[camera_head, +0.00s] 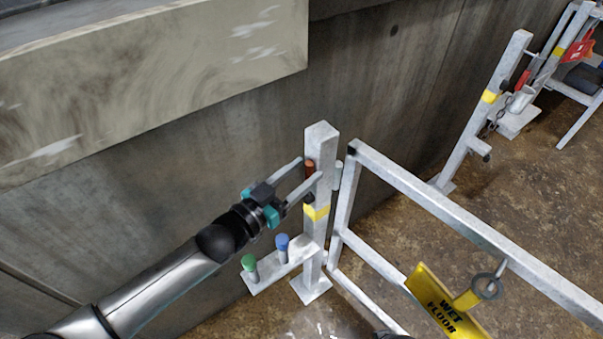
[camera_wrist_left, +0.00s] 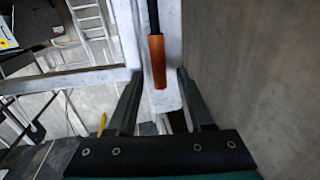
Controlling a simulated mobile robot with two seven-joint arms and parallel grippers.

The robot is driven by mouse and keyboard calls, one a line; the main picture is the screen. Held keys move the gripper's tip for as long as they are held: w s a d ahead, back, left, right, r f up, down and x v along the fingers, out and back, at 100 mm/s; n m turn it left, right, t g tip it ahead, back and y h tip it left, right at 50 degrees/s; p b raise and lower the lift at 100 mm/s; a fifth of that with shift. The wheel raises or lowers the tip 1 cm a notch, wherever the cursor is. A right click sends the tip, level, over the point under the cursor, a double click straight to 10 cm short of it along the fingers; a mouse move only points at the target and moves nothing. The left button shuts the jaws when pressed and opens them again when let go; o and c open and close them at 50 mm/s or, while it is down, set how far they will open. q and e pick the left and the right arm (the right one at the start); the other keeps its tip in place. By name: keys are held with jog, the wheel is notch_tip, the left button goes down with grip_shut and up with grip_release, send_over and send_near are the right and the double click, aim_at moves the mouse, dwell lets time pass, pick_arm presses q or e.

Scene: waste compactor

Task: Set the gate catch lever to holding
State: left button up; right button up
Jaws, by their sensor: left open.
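The gate catch lever has an orange-red grip (camera_head: 310,168) high on the grey gate post (camera_head: 322,145), above a yellow band. My left gripper (camera_head: 311,170) is open at the post, with its fingers either side of the grip in the head view. In the left wrist view the orange grip (camera_wrist_left: 157,62) hangs from a dark rod and lies between the open fingertips (camera_wrist_left: 159,75). I see a gap on both sides of it. I cannot tell how deep the grip sits between the fingers. My right gripper is not in view.
A green knob (camera_head: 249,263) and a blue knob (camera_head: 282,242) stand on a low bracket beside the post. The grey gate frame (camera_head: 430,205) extends right, with a yellow wet floor sign (camera_head: 445,305) on it. A concrete wall (camera_head: 130,225) runs close behind my arm.

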pick_arm(q)
jog(key=shift+c, duration=0.3)
grip_shut()
dwell(1.1)
